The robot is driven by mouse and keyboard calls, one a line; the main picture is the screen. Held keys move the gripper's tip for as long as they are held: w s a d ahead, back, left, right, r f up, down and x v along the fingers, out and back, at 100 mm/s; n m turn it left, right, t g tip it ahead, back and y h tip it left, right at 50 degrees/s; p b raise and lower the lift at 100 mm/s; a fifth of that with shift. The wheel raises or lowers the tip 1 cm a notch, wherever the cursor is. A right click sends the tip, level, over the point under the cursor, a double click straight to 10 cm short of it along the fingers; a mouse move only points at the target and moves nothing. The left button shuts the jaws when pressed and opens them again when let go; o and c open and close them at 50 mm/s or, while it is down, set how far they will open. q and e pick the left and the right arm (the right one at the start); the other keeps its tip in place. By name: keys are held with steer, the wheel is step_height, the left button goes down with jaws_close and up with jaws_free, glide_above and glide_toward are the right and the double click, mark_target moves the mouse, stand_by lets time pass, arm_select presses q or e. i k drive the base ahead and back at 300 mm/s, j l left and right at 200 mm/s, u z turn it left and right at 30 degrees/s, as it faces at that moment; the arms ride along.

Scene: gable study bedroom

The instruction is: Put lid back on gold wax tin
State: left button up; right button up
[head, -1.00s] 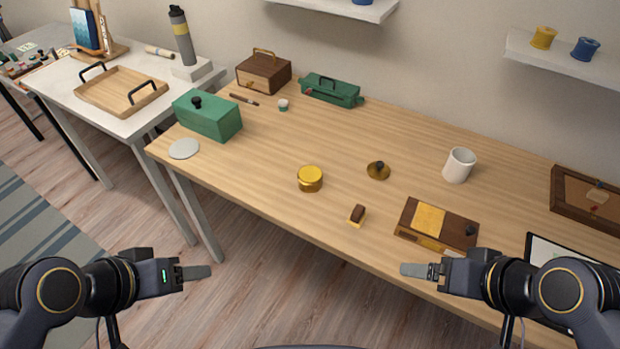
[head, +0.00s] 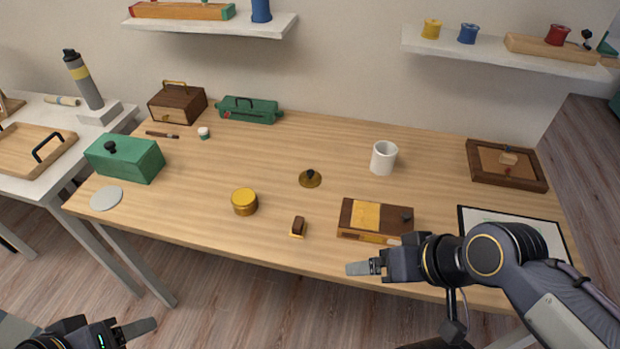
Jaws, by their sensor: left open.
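The gold wax tin (head: 244,203) stands upright near the front of the wooden desk, left of its middle, with a yellow top surface. A round gold lid with a dark knob (head: 311,179) lies flat on the desk, to the right of the tin and a little farther back, apart from it. My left gripper (head: 140,329) is open and empty at the bottom left, below and in front of the desk. My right gripper (head: 360,268) is at the desk's front edge, below the dark wooden box; its jaws are seen edge-on. Neither gripper touches the tin or lid.
A small brown-and-yellow block (head: 298,227) lies right of the tin. A brown box with a yellow panel (head: 365,217), a white mug (head: 384,158) and a clipboard (head: 510,228) are farther right. A green box (head: 125,158) stands left. The desk between tin and lid is clear.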

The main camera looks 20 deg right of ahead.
mark_target(244, 200)
steer(key=i+j+z, duration=0.15)
steer(key=j, duration=0.2)
steer(key=i+j+z, duration=0.1)
steer(key=i+j, duration=0.15)
steer(key=i+j+z, duration=0.15)
steer(key=j, duration=0.3)
steer(key=i+j+z, duration=0.15)
steer(key=j, duration=0.25)
